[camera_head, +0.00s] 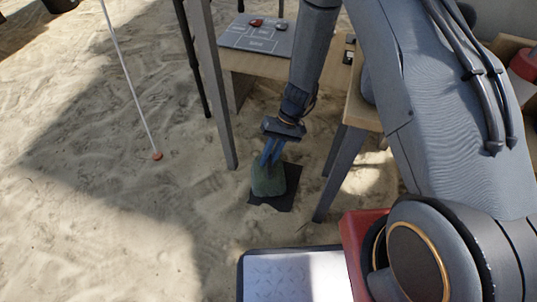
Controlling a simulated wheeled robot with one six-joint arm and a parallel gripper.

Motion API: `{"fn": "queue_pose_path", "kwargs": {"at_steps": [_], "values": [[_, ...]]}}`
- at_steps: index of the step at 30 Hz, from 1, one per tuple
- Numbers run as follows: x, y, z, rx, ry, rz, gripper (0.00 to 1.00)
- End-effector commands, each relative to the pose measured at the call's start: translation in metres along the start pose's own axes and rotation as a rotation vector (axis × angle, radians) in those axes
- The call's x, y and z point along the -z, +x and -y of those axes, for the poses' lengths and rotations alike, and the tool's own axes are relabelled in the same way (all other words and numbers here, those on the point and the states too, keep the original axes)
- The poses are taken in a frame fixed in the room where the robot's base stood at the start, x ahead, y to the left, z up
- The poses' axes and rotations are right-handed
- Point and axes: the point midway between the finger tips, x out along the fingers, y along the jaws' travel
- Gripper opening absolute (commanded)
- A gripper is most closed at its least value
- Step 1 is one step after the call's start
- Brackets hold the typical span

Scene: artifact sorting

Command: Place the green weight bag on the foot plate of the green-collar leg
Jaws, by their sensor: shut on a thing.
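The green weight bag (268,181) is a dull green lump near the middle of the view. My gripper (271,158) points down and is shut on the top of the bag with its blue fingers. The bag overlaps a dark square plate (290,188) on the sand and hides its left part. I cannot tell if the bag touches the plate or hangs just above it. No green collar shows, and the leg that belongs to this plate cannot be made out; my arm covers the space above.
A wooden table (243,62) with a marked grey board (254,34) stands behind. A grey post (213,85) is left of my gripper, and a dark table leg (340,160) is close on the right. A thin white pole (130,80) stands left. Open sand lies front left.

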Motion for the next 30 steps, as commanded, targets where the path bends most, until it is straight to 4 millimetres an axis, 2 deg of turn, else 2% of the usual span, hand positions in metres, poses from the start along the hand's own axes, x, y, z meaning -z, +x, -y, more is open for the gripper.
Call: {"fn": "queue_pose_path", "kwargs": {"at_steps": [13, 14, 17, 26, 30], "values": [[0.002, 0.003, -0.001, 0.002, 0.0, -0.001, 0.0], [0.001, 0.004, -0.002, 0.0, 0.0, 0.0, 0.17], [0.001, 0.003, -0.001, 0.0, 0.0, -0.001, 0.32], [0.001, 0.002, -0.001, 0.0, 0.0, -0.001, 0.32], [0.001, -0.009, 0.001, 0.001, 0.001, -0.003, 0.32]]}}
